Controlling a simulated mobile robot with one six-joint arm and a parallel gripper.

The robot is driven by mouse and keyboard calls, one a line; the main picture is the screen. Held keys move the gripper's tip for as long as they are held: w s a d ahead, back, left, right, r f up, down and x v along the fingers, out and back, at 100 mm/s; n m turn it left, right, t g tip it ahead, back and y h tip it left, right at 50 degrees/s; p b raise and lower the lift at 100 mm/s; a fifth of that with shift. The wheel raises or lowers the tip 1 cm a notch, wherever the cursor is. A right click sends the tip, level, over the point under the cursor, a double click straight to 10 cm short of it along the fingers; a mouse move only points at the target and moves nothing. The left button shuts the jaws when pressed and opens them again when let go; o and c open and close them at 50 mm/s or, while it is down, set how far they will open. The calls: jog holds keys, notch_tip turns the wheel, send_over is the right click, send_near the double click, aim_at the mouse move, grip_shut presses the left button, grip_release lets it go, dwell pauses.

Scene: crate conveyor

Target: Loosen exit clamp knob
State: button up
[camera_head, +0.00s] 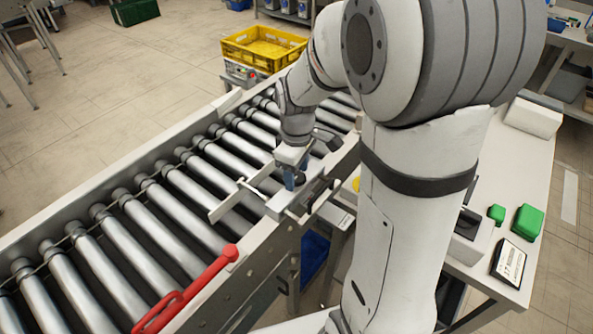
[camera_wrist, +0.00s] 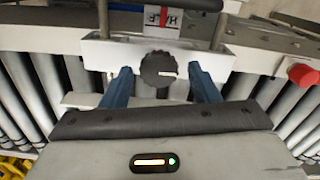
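My gripper (camera_wrist: 160,78) is open, with one blue finger on each side of the knob and a visible gap on both sides. In the head view my gripper (camera_head: 291,180) is over the clamp (camera_head: 280,205) at the conveyor's near rail, and the knob is hidden there. A white label with a red mark (camera_wrist: 163,18) shows beyond the knob.
The roller conveyor (camera_head: 165,205) runs diagonally under the arm. A red lever (camera_head: 200,288) lies along the near rail. A yellow crate (camera_head: 240,55) stands at the far end. A white table (camera_head: 505,205) with green items is on the right.

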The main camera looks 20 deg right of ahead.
aim_at(297, 176)
jog(key=shift+o, duration=0.2)
notch_tip(297, 176, up, 8)
jog(key=shift+f+b, duration=0.1)
jog(key=shift+b, duration=0.2)
dwell(0.5)
jog(key=s+r+m+t, duration=0.1)
jog(key=s+m+t, duration=0.2)
jog(key=s+m, duration=0.6)
jog(key=s, duration=0.5)
jog(key=shift+s, duration=0.15)
